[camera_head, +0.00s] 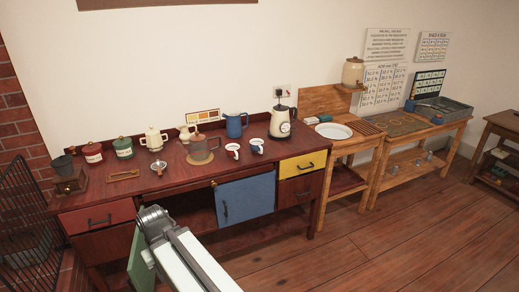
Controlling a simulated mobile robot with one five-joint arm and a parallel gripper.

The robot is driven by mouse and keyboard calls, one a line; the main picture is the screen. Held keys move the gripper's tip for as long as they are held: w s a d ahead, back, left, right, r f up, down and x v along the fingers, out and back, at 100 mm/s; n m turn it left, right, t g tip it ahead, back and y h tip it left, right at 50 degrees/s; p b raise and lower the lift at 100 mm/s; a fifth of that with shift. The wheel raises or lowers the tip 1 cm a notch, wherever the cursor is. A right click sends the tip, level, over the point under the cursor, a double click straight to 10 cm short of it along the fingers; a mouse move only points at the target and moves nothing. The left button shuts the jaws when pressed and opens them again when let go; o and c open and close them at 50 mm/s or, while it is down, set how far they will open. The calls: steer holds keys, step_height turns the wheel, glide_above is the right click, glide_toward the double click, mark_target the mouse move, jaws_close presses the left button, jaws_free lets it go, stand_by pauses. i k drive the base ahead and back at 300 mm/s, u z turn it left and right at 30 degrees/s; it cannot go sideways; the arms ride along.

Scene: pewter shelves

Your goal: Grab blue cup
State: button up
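A white cup with blue on it (257,147) stands near the front of the dark red desk (290,165), beside a white cup with red on it (232,151). A larger blue jug (235,124) stands behind them. A small blue vessel (410,105) also shows on the wooden bench at the right. My arm rises from the bottom edge, and its grey end (154,221) is in front of the desk, below and left of the cups and apart from them. I cannot make out the fingertips or whether my gripper is open or shut.
A white kettle (282,121) stands right of the cups. A blue door (245,200) is on the desk's front. The wooden floor (400,245) at right is clear.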

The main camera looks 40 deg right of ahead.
mark_target(258, 148)
steer(key=z, duration=0.1)
steer(key=i, duration=0.95)
steer(key=u, duration=0.05)
